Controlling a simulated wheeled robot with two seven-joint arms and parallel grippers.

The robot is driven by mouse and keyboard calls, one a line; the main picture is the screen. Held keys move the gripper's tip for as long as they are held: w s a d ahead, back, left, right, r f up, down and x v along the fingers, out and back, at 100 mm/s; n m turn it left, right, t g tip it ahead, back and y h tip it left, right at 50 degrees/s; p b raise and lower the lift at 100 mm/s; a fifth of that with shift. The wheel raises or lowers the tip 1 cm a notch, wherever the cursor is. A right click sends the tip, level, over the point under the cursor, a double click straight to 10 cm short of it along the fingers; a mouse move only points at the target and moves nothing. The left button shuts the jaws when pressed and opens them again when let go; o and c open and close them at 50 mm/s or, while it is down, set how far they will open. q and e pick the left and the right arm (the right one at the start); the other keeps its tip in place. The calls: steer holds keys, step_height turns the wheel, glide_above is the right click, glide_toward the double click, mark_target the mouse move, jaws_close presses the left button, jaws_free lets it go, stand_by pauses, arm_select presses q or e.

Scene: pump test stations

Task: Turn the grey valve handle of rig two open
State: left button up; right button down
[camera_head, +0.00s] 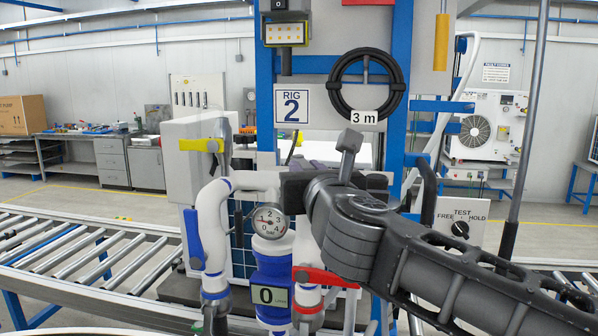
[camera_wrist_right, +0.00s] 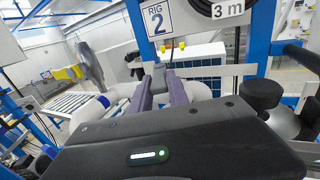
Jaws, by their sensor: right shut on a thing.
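Rig two carries a plate (camera_head: 291,106) reading "RIG 2"; the plate also shows in the right wrist view (camera_wrist_right: 158,18). My right gripper (camera_head: 316,163) reaches across the rig just below that plate. Its dark body and my wrist hide most of what lies behind. In the right wrist view its two purplish fingers (camera_wrist_right: 161,90) are close together on a narrow grey piece, the grey valve handle (camera_wrist_right: 159,76). Only a small part of the handle shows, so its angle cannot be told. My left gripper is in neither view.
A yellow handle (camera_head: 203,145), a blue handle (camera_head: 193,239) and a red handle (camera_head: 326,278) stand on nearby pipes. A round gauge (camera_head: 270,222) sits above a blue body with a "0" display (camera_head: 268,296). A TEST/HOLD knob (camera_head: 460,229) is at right; a roller conveyor (camera_head: 75,262) is at left.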

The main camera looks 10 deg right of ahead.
steer(key=c, duration=1.3)
jaws_free()
steer(key=shift+o, duration=0.2)
steer(key=shift+s, duration=0.1)
steer(key=s+b, duration=0.2)
steer(key=s, duration=0.5)
steer(key=shift+s, duration=0.3)
steer(key=shift+c, duration=0.5)
